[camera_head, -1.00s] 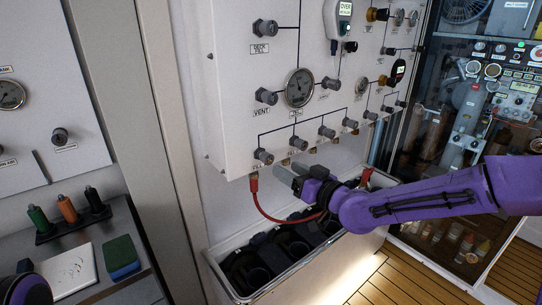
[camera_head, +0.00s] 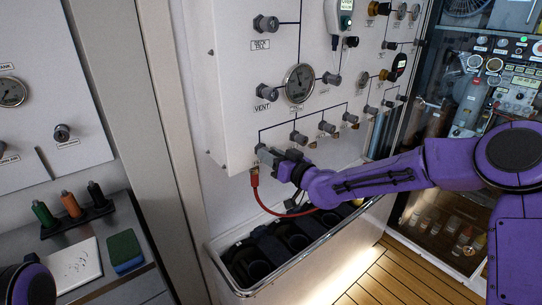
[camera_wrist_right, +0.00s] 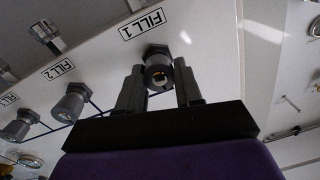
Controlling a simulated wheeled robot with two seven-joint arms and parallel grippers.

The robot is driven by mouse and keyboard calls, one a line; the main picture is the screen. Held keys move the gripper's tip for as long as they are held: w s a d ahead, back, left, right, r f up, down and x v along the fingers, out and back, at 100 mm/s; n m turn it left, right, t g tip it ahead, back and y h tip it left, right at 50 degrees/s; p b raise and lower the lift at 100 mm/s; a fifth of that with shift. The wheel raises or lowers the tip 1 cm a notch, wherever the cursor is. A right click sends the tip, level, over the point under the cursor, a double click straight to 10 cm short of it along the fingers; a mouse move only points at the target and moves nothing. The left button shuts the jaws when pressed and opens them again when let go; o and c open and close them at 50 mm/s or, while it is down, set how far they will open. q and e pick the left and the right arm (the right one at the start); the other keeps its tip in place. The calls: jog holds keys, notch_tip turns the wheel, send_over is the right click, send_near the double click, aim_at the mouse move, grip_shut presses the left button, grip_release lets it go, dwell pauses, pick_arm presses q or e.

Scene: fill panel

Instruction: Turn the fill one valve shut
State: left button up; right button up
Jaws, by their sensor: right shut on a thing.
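The fill one valve (camera_wrist_right: 157,56) is a grey knob on the white panel, just below the "FILL 1" label (camera_wrist_right: 147,24) in the right wrist view. My right gripper (camera_wrist_right: 158,86) has one finger on each side of this knob and is shut on it. In the head view my right gripper (camera_head: 272,157) reaches in from the right to the leftmost knob of the lower row, and its fingers hide most of it. My left gripper is not in view; only a purple part of my left arm shows at the lower left.
Neighbouring fill knobs (camera_head: 298,137) sit close along the same row. A red hose (camera_head: 264,204) hangs under the fill one valve. Below is a bin (camera_head: 290,277) with dark cylinders. A gauge (camera_head: 298,84) is above. Left is a counter with a green sponge (camera_head: 124,250).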

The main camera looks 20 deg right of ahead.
jog(key=shift+m, duration=0.3)
jog(key=o, duration=1)
jog(key=shift+o, duration=0.2)
jog(key=b+v, duration=0.2)
jog(key=v, duration=0.8)
jog(key=shift+s, duration=0.25)
jog(key=shift+d, duration=0.15)
